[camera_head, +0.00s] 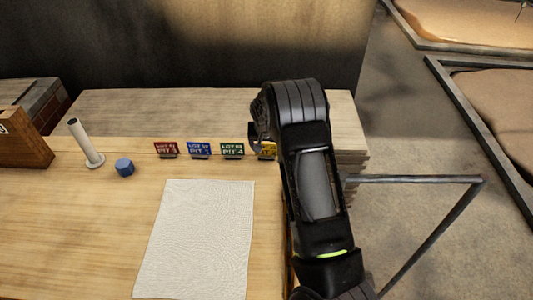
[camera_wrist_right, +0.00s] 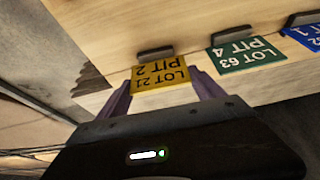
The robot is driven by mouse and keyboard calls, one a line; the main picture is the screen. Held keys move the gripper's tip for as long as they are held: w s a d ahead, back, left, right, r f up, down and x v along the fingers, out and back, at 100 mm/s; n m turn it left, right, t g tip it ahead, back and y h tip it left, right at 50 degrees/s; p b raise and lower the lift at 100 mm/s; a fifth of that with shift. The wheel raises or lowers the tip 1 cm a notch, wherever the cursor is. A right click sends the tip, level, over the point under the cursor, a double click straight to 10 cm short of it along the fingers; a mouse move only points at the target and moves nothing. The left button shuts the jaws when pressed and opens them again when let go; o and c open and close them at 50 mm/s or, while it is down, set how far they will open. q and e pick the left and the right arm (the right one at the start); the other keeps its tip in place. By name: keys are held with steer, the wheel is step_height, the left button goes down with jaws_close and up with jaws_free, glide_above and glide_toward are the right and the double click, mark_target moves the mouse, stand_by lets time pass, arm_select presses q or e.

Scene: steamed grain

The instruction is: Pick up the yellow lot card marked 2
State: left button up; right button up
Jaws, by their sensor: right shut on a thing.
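The yellow lot card (camera_head: 265,150) is at the right end of a row of cards in the head view, mostly hidden behind my right gripper (camera_head: 262,140). In the right wrist view the yellow card (camera_wrist_right: 161,74) appears upside down and reads LOT 21, PIT 2. The two fingers of my right gripper (camera_wrist_right: 164,95) are shut on its left and right edges. The card is at its dark holder (camera_wrist_right: 155,54); I cannot tell whether it is clear of it. My left gripper is not in view.
Green (camera_head: 232,150), blue (camera_head: 199,149) and red (camera_head: 166,149) cards stand left of the yellow one. A white cloth (camera_head: 195,240) lies in front. A metal rail (camera_head: 420,180) is at the right.

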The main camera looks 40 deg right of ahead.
steer(key=c, duration=0.6)
steer(key=shift+c, duration=0.2)
step_height(320, 180, up, 10)
steer(key=shift+r+b, duration=0.1)
steer(key=shift+b, duration=0.9)
steer(key=shift+a, duration=0.1)
